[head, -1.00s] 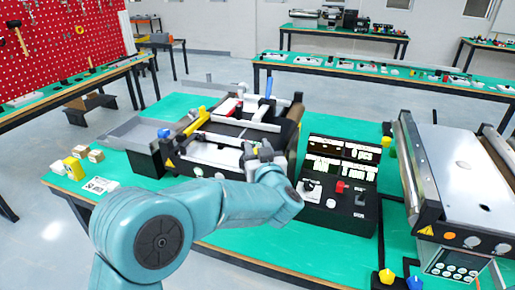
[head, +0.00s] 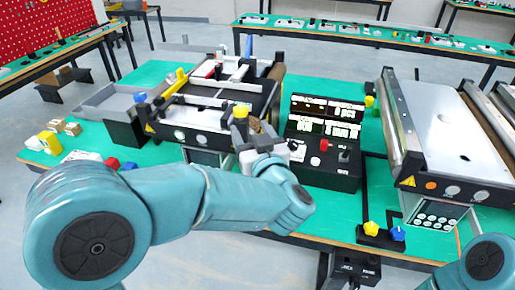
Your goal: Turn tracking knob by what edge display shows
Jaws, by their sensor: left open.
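A small conveyor (head: 203,110) stands left of centre on the green table. A yellow knob (head: 241,110) shows at its front right corner. I cannot tell whether it is the tracking knob. A black console (head: 325,172) stands right of the conveyor, with several lit displays (head: 333,118) on its upright panel. Their text is too small to read, and I cannot tell which is the edge display. My left gripper (head: 253,132) is open at the conveyor's front right corner, close to the yellow knob. Contact is unclear, and its fingers are partly hidden. My right gripper is out of view.
A larger conveyor (head: 440,130) stands at the right, with a keypad (head: 434,221) below it. Yellow (head: 371,228) and blue (head: 398,234) knobs sit at the table's front edge. Small blocks (head: 50,141) lie at the left. Green table shows between console and larger conveyor.

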